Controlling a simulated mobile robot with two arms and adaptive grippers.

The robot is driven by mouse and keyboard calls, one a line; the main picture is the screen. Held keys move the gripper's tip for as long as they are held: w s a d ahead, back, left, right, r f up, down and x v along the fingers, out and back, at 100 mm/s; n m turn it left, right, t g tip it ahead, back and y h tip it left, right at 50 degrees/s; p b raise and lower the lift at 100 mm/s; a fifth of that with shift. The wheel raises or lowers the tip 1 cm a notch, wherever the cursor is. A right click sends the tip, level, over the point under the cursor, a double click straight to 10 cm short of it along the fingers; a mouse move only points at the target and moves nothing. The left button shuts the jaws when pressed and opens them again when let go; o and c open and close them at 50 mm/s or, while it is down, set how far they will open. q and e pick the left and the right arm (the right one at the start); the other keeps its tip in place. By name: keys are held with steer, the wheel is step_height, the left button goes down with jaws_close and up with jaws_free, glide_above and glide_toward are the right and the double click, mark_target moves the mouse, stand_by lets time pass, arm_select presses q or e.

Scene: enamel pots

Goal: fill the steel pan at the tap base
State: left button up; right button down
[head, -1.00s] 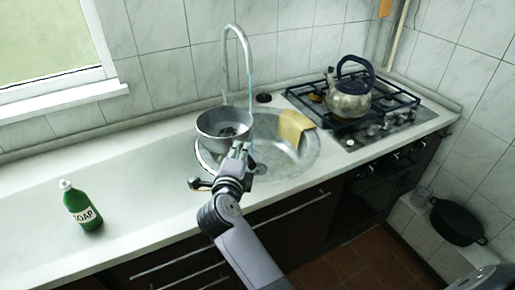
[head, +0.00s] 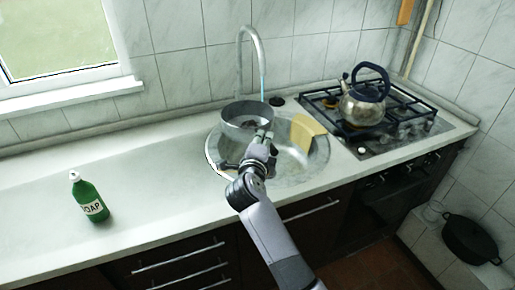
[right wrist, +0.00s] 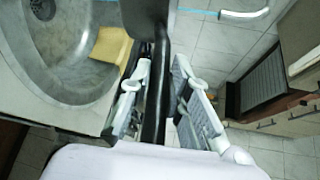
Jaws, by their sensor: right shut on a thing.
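The steel pan (head: 233,117) is held over the left part of the sink (head: 318,158), under the curved tap (head: 241,52). A thin blue water stream (head: 262,78) falls from the spout to the pan's right side; whether it lands inside or behind the rim is hard to tell. My right gripper (head: 262,143) is shut on the pan's handle. In the right wrist view the dark handle (right wrist: 154,105) runs between the two fingers of my right gripper (right wrist: 163,85). The pan's inside is mostly dark. My left gripper is not in view.
A kettle (head: 362,105) stands on the hob at the right. A green soap bottle (head: 89,200) stands on the left counter, which is otherwise clear. A black pot (head: 468,240) sits low at the right.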

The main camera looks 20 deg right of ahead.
steer(key=w+d+p, duration=0.2)
steer(key=w+d, duration=0.5)
steer(key=d, duration=0.1)
steer(key=shift+r, duration=0.3)
steer(key=shift+r, duration=0.1)
stand_by(6.8)
